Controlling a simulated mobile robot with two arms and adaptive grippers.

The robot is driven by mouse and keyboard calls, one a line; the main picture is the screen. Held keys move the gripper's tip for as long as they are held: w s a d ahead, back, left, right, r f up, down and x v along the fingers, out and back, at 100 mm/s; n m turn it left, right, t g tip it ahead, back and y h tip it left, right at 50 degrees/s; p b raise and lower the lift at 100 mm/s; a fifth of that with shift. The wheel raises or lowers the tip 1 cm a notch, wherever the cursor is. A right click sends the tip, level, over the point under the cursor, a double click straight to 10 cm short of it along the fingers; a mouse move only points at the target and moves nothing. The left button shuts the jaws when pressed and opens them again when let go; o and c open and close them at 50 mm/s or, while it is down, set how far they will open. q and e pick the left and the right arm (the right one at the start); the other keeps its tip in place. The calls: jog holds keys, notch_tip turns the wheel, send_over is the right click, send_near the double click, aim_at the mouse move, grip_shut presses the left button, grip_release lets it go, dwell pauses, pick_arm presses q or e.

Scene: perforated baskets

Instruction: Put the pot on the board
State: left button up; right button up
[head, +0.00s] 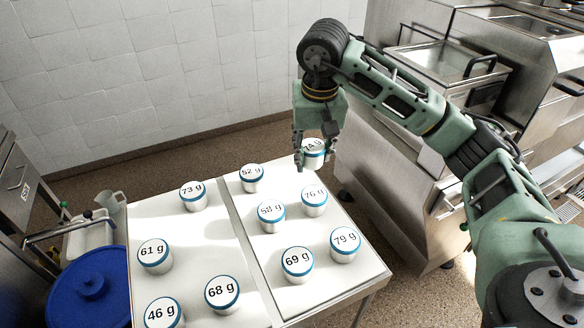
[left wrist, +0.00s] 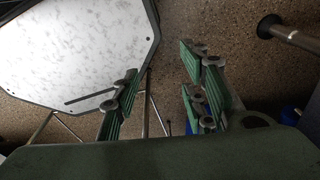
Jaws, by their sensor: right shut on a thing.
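Several white pots with blue-rimmed lids and printed weights stand on two pale boards side by side, the left board (head: 205,245) and the right board (head: 335,285). My right gripper (head: 314,160) is shut on a pot (head: 314,148) at the far right corner of the right board. Its label is partly covered and seems to end in "4 g". I cannot tell whether this pot touches the surface. The 76 g pot (head: 314,201) and 52 g pot (head: 251,178) are nearest it. My left gripper (left wrist: 160,85) is open and empty in the left wrist view, over the floor.
The right board also holds the 58 g (head: 271,216), 69 g (head: 298,265) and 79 g (head: 345,244) pots. The left board holds 73 g (head: 193,195), 61 g (head: 155,256), 68 g (head: 222,294) and 46 g (head: 163,314). A blue lidded bin (head: 90,288) stands left; steel kitchen units (head: 400,190) stand right.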

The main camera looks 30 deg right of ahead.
jog(key=p, duration=0.2)
send_near(291, 173)
jog(key=shift+s+d+f, duration=0.1)
jog(key=shift+d+f, duration=0.25)
jog(key=shift+f, duration=0.1)
jog(key=shift+w+a+f+p, duration=0.1)
jog(key=shift+w+f+p, duration=0.25)
jog(key=shift+w+f, duration=0.35)
notch_tip(291, 173, down, 3)
jog(key=shift+s+f+p, duration=0.1)
jog(key=shift+f+p, duration=0.05)
jog(key=shift+p, duration=0.6)
jog(key=shift+f, duration=0.2)
jog(key=shift+f+b, duration=0.2)
jog(key=shift+b, duration=0.2)
jog(key=o, duration=0.9)
jog(key=shift+r, duration=0.1)
jog(key=shift+o, duration=1.4)
pick_arm(q)
notch_tip(291, 173, up, 4)
jog(key=shift+s+r, duration=0.15)
jog(key=shift+r, duration=0.05)
